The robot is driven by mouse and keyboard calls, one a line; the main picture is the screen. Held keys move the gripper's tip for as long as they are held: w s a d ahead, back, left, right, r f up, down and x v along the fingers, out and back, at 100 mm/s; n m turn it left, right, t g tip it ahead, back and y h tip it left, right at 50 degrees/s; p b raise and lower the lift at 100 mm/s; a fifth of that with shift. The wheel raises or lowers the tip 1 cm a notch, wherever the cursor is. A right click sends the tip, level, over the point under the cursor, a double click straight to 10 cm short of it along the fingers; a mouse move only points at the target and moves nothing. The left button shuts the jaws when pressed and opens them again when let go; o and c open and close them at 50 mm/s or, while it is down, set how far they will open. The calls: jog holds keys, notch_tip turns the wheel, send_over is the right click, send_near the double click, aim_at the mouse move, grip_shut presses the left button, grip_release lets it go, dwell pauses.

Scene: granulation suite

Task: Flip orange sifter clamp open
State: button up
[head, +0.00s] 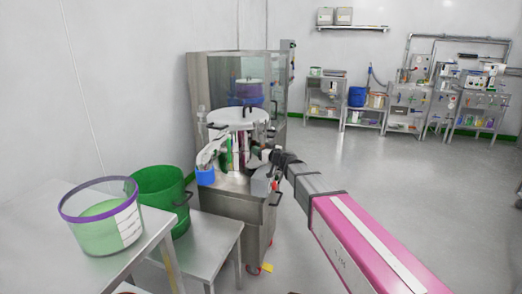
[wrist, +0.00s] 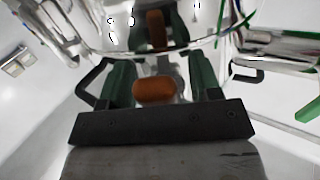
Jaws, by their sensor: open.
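In the wrist view the orange sifter clamp (wrist: 153,91) shows as a rounded orange piece between the two dark green fingers of my gripper (wrist: 161,68). The fingers stand apart on either side of it, with visible gaps, so my gripper is open around it and not closed on it. Above, a second orange patch between green shapes looks like a reflection in the shiny curved metal. In the head view my gripper (head: 282,159) is at the right side of the steel sifter machine (head: 238,190). The clamp cannot be made out there.
A clear bucket with a purple rim (head: 102,216) stands on the steel table (head: 130,262) at left. A glass-fronted cabinet (head: 215,85) rises behind the machine. The floor (head: 345,160) to the right is clear.

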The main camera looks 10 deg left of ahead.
grip_shut()
